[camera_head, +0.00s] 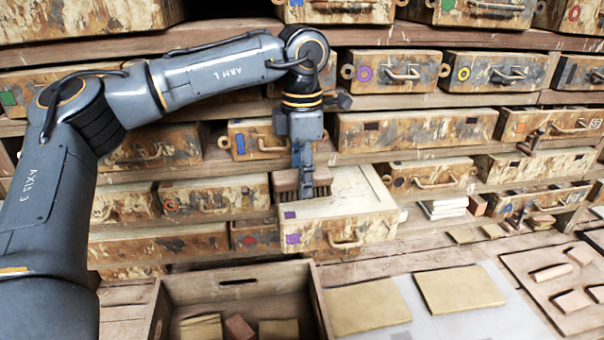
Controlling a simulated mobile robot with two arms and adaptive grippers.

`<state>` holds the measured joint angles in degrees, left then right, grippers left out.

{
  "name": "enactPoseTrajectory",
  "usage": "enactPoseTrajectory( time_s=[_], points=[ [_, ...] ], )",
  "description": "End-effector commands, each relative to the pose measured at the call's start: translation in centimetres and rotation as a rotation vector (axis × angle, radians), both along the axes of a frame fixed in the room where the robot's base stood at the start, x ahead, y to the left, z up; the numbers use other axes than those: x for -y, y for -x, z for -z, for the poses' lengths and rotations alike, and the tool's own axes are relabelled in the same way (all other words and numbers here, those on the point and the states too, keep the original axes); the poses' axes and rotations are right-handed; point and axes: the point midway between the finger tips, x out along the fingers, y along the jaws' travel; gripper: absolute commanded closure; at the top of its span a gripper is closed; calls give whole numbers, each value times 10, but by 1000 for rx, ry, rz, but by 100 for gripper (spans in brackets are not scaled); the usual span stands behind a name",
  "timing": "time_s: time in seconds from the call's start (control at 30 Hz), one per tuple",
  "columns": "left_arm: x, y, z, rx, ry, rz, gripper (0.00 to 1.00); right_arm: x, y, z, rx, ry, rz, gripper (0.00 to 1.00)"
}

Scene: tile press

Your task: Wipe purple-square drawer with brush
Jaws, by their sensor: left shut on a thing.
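The purple-square drawer (350,228) is pulled out from the lower shelf rows near the middle of the view. A purple square (292,239) marks its front, left of its handle, and another purple patch (290,215) shows on its upper left part. My left gripper (303,172) points down and is shut on a brush (287,181) with a wooden block and dark bristles. My right gripper is not in view.
A wooden crate (160,318) with several blocks stands in front. Tan tiles (459,289) lie on a pale sheet right of it. A board with small blocks (560,308) is at the right. Closed drawers (415,127) fill the shelves around the open drawer.

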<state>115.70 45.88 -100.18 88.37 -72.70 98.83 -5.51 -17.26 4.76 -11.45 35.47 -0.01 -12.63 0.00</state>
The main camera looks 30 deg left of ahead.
Motion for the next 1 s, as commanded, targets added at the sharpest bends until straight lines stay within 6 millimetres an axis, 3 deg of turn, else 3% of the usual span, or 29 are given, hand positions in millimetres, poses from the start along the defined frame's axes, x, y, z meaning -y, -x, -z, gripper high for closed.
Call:
enactPoseTrajectory(
  time_s=[0.57,1.0],
  points=[
    [1,-1,9,0,0,0,83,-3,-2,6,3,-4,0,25],
    [25,-19,6,-1,1,0,83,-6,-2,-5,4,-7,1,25]
  ],
)
